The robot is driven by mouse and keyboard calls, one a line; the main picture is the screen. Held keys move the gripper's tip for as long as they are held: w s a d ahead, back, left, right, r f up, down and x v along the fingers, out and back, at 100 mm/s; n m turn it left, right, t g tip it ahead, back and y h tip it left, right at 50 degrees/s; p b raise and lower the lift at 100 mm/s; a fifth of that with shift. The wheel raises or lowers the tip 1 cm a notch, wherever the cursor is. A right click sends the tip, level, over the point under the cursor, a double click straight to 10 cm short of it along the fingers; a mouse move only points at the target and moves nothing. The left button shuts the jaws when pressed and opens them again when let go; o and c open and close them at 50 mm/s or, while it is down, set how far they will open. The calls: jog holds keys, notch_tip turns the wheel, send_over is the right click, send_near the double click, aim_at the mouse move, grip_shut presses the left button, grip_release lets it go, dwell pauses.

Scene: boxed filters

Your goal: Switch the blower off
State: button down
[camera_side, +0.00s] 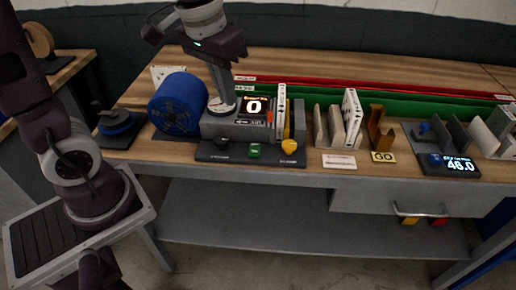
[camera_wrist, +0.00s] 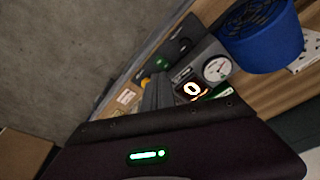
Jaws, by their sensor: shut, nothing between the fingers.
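The blower (camera_side: 178,103) is a blue drum with a dark fan grille, at the left of the bench; it also shows at the top right of the wrist view (camera_wrist: 268,45). Beside it a grey test unit (camera_side: 232,128) has a round gauge and a lit display (camera_side: 255,106) reading 0. The dark control strip in front carries a black control (camera_side: 221,144), a green one (camera_side: 254,151) and a yellow knob (camera_side: 289,146). My gripper (camera_side: 224,98) is shut and empty, above the test unit and partly covering the gauge. The wrist view shows its fingers (camera_wrist: 158,92) near the display.
White-edged boxed filters (camera_side: 352,118) stand in slots right of the unit, with a GO sign (camera_side: 383,157) nearby. A second display (camera_side: 460,166) reads 46.0. Green and red trays (camera_side: 400,107) run along the back.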

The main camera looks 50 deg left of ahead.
jog(key=s+d+r+m+t, duration=0.1)
jog(key=s+r+t, duration=0.2)
jog(key=s, duration=1)
jog(key=shift+m, duration=0.4)
jog(key=w+f+n+g, duration=0.2)
jog(key=w+n, duration=0.7)
jog(key=n, duration=0.4)
jog(key=w+f+n+g, duration=0.3)
jog(key=w+n, duration=0.7)
jog(key=n, duration=0.4)
jog(key=shift+w+a+f, duration=0.25)
jog(key=shift+a+f, duration=0.05)
jog(key=shift+a, duration=0.05)
